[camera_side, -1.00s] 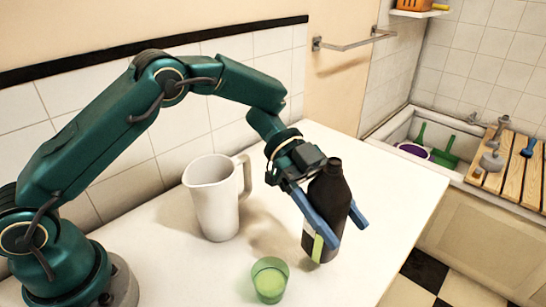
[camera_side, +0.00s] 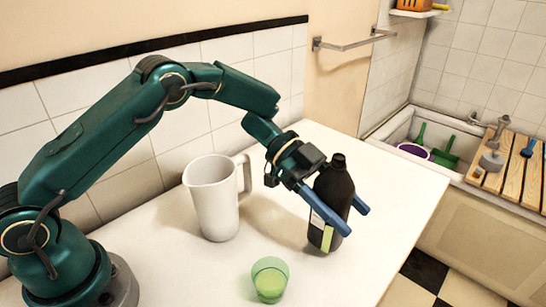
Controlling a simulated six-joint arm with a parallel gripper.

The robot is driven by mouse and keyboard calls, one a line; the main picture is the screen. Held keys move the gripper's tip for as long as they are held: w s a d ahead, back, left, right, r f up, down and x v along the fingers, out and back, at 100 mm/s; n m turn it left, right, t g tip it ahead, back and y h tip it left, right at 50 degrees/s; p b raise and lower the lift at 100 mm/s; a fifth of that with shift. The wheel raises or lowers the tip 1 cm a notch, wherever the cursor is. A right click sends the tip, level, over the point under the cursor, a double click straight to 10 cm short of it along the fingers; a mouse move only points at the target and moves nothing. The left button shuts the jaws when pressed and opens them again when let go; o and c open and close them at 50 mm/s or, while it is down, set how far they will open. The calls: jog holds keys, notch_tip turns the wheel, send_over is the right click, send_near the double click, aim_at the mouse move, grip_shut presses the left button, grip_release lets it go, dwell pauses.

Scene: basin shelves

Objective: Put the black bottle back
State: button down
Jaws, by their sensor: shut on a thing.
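The black bottle (camera_side: 333,192) with a pale green label stands near upright at the right part of the white table (camera_side: 400,165). My gripper (camera_side: 348,220) is shut on the black bottle, with one blue finger on each side of it. Whether the bottle's base touches the table I cannot tell for certain. The far finger is partly hidden behind the bottle.
A white pitcher (camera_side: 212,198) stands left of the bottle, and a green glass (camera_side: 270,280) stands in front. A basin (camera_side: 400,130) with a purple bowl and wooden slats (camera_side: 510,170) lies beyond the table's right edge. The table's right side is clear.

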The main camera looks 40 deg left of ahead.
jog(key=shift+f, duration=0.35)
jog(key=shift+f, duration=0.7)
jog(key=shift+c, duration=0.4)
grip_release()
